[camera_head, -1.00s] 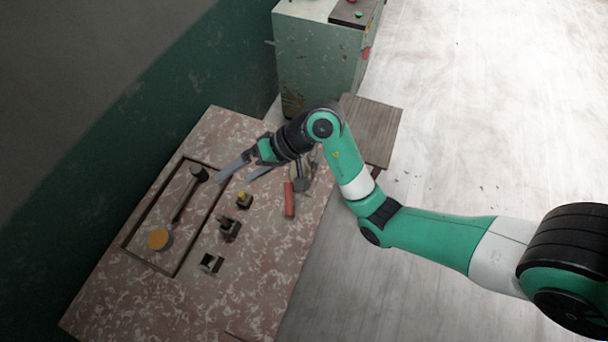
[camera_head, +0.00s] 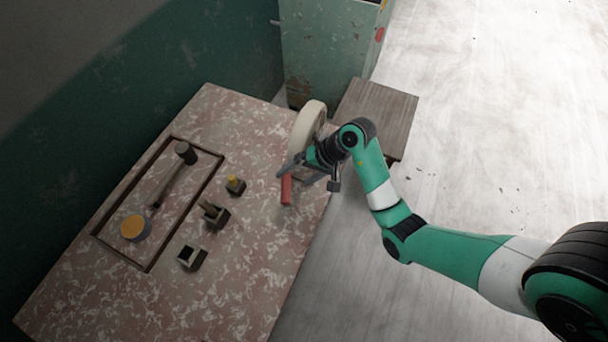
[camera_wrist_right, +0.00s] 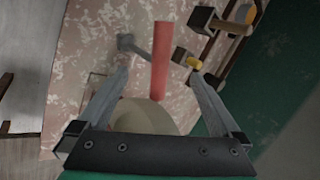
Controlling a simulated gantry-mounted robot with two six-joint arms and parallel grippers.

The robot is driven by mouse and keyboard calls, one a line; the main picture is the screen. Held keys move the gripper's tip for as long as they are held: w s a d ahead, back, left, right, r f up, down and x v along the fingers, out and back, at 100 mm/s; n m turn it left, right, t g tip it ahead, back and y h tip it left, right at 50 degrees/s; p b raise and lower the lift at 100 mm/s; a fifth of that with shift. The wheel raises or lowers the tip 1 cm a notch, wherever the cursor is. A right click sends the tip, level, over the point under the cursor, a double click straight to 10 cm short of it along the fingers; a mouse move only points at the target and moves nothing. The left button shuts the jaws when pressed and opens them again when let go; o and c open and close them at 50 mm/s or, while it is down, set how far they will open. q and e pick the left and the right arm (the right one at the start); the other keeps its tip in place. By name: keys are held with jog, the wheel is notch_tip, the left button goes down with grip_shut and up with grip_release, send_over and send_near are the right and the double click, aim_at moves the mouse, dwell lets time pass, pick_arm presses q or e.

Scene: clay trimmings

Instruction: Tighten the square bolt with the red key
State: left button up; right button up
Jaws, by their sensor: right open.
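The red handle (camera_head: 287,190) of what looks like the key lies on the speckled table. My right gripper (camera_head: 291,179) is open just above and beside it. In the right wrist view the red handle (camera_wrist_right: 160,60) stands between the spread fingers (camera_wrist_right: 160,75), not visibly touching them. A grey metal piece (camera_wrist_right: 128,45) lies beside the handle; I cannot tell whether they are joined. Small dark blocks stand left of the gripper: one yellow-topped (camera_head: 235,185), one with a brownish piece (camera_head: 214,213), one hollow (camera_head: 191,258). I cannot make out which holds the square bolt. My left gripper is not in view.
A cream wheel-like disc (camera_head: 308,124) stands close behind my right gripper. A framed area (camera_head: 148,268) on the left holds a mallet (camera_head: 185,153) and an orange-topped round item (camera_head: 134,228). A wooden stool-like top (camera_head: 378,115) and a green cabinet (camera_head: 325,50) stand beyond.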

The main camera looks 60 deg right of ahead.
aim_at(289, 183)
jog(key=b+x, duration=0.2)
jog(key=x, duration=0.2)
jog(key=shift+f, duration=0.35)
jog(key=shift+w+a+f+b, duration=0.3)
jog(key=shift+w+f+b, duration=0.25)
jog(key=shift+b, duration=0.1)
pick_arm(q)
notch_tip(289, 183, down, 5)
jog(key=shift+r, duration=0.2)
